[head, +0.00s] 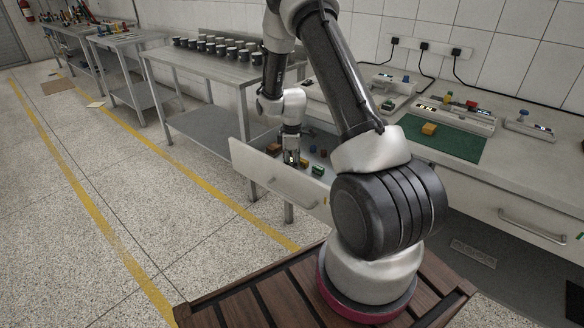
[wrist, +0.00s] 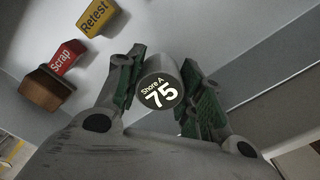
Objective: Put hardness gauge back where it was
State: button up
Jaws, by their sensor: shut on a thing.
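The hardness gauge (wrist: 160,93) is a grey cylinder with a round black face reading "Shore A 75". It shows in the wrist view between the green pads of my gripper (wrist: 160,72). My gripper is shut on it. In the head view my gripper (head: 291,157) points down into an open drawer (head: 262,174), and the gauge is too small there to make out clearly. I cannot tell whether the gauge touches the drawer floor.
The drawer holds a red "Scrap" block (wrist: 68,57), a yellow "Retest" block (wrist: 97,17), a brown block (wrist: 45,90) and other small coloured blocks. The bench right of it bears a green mat (head: 455,143) and instruments. Dark cups (head: 215,45) stand on the left table.

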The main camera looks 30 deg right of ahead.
jog(key=shift+f, duration=0.75)
jog(key=shift+f, duration=0.1)
jog(key=o, duration=1.3)
jog(key=shift+c, duration=0.2)
